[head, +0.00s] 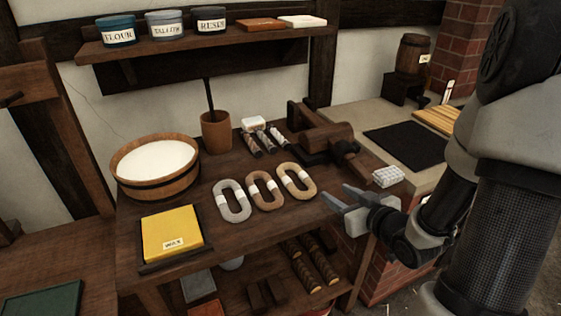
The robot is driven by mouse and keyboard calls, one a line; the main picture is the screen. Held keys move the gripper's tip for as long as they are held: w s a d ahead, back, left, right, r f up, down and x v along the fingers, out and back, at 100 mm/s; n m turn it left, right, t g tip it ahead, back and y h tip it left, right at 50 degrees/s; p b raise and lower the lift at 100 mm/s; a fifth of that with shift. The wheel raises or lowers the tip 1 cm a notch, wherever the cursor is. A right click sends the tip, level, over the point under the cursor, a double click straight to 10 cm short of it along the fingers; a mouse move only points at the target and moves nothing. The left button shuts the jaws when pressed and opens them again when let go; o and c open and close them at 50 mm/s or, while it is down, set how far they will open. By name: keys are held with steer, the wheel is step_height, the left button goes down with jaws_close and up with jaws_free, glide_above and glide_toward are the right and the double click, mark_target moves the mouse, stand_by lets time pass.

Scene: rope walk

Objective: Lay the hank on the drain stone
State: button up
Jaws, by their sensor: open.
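Three oval hanks, each bound with white bands, lie side by side on the dark wooden bench: a grey hank (223,207), a brown hank (276,201) and a tan hank (307,191). My gripper (337,197) is open and empty at the bench's right front edge, just right of the tan hank and apart from it. A pale stone top (356,117) stands beyond the bench's right end; it may be the drain stone, but I see no label. My arm hides part of its right side.
A black mat (405,146) and a slatted wooden board (440,120) lie on the stone top. A wooden clamp-like tool (327,137) and a small white block (388,177) are near the bench's right end. A round tub (125,177) and yellow wax block (172,229) stand left.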

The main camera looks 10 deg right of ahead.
steer(key=b, duration=0.3)
glide_toward(304, 174)
steer(key=shift+t+y, duration=0.3)
steer(key=shift+y, duration=0.1)
steer(key=x, duration=1)
steer(key=shift+d+f, duration=0.2)
steer(key=shift+f, duration=0.2)
jaws_close()
